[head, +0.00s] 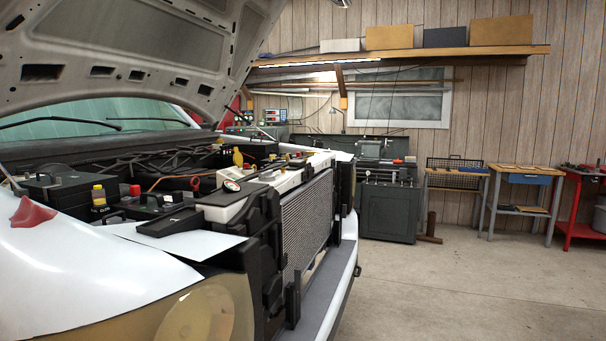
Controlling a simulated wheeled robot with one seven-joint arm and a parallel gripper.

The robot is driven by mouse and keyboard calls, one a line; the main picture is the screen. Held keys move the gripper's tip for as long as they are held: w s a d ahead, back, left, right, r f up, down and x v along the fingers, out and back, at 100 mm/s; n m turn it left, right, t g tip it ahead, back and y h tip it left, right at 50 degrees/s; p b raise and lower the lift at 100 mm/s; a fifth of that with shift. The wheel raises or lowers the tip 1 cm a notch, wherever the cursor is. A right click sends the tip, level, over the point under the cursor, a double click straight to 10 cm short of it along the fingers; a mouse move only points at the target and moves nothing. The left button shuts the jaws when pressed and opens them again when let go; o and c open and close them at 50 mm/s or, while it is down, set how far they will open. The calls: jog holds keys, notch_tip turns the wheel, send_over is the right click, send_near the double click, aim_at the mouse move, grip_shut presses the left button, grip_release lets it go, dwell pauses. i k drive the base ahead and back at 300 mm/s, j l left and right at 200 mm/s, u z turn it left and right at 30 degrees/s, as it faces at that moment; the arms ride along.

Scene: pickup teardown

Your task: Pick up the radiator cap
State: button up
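The radiator (308,227) stands upright at the front of the open engine bay, with its pale top tank (262,187) above the grille fins. A small round piece (231,186) with a pale face and dark marks lies on top of that tank. It may be the radiator cap or a gauge; I cannot tell at this size. My gripper is not in view.
The raised hood (140,45) hangs over the bay. Floor (450,285) right of the truck is clear. Workbenches (520,178) line the back wall.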

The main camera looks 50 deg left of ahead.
aim_at(267, 176)
jog(key=i+u, duration=0.25)
jog(key=i, duration=0.4)
jog(key=i+l+u, duration=0.25)
jog(key=i, duration=0.4)
jog(key=i+u, duration=0.45)
jog(key=i, duration=0.15)
jog(key=i+l+u, duration=0.1)
jog(key=i+u, duration=0.55)
jog(key=u, duration=0.3)
jog(key=i+u, duration=0.25)
jog(key=u, duration=0.25)
jog(key=i+u, duration=0.2)
jog(key=u, duration=0.25)
jog(key=i+l+u, duration=0.15)
jog(key=u, duration=0.35)
jog(key=i+l+u, duration=0.15)
jog(key=u, duration=0.15)
jog(key=i+l+u, duration=0.15)
jog(key=u, duration=0.15)
jog(key=i, duration=0.05)
